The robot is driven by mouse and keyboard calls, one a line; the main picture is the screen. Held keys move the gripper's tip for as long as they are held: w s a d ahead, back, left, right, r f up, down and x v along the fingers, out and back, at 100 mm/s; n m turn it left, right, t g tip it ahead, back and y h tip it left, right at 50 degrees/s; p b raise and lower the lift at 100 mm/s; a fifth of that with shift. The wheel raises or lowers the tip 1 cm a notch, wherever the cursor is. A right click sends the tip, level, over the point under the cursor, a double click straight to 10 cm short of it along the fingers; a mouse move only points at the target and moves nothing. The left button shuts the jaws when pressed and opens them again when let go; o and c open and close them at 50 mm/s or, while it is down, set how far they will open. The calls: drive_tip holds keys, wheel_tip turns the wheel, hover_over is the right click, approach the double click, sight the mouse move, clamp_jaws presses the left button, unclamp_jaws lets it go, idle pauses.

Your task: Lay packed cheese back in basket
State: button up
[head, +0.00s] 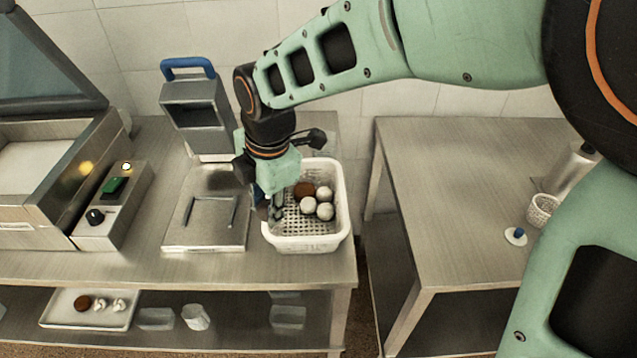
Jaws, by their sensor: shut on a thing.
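The white perforated basket (307,243) stands on the steel table and holds a few white rounded pieces (325,211) and one brown rounded piece (304,189). My gripper (270,210) points down over the basket's left side, with its fingers at or inside the left rim. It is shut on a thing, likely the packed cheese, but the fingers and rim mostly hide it. I cannot tell whether the held thing touches the basket floor.
A steel press with a blue handle (188,67) and a flat plate (205,232) stand left of the basket. A second steel table (450,190) is across a gap on the right. A tray (88,310) with small pieces sits on the lower shelf.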

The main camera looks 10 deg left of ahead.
drive_tip(key=s+a+n, duration=0.2)
drive_tip(key=a+n, duration=0.1)
drive_tip(key=p, duration=0.1)
hover_over(304, 226)
drive_tip(key=s, duration=0.1)
drive_tip(key=shift+g, duration=0.3)
drive_tip(key=f, duration=0.8)
drive_tip(key=shift+d+f, duration=0.2)
drive_tip(key=shift+f, duration=0.2)
drive_tip(key=shift+w+f, duration=0.1)
drive_tip(key=shift+f, duration=0.05)
drive_tip(key=shift+w+d+f, duration=0.1)
drive_tip(key=shift+w+f, duration=0.05)
drive_tip(key=shift+f, duration=0.75)
drive_tip(key=shift+w+d+f, duration=0.1)
drive_tip(key=shift+f, duration=0.8)
drive_tip(key=shift+f, duration=0.15)
drive_tip(key=o, duration=1.1)
drive_tip(key=shift+o, duration=0.2)
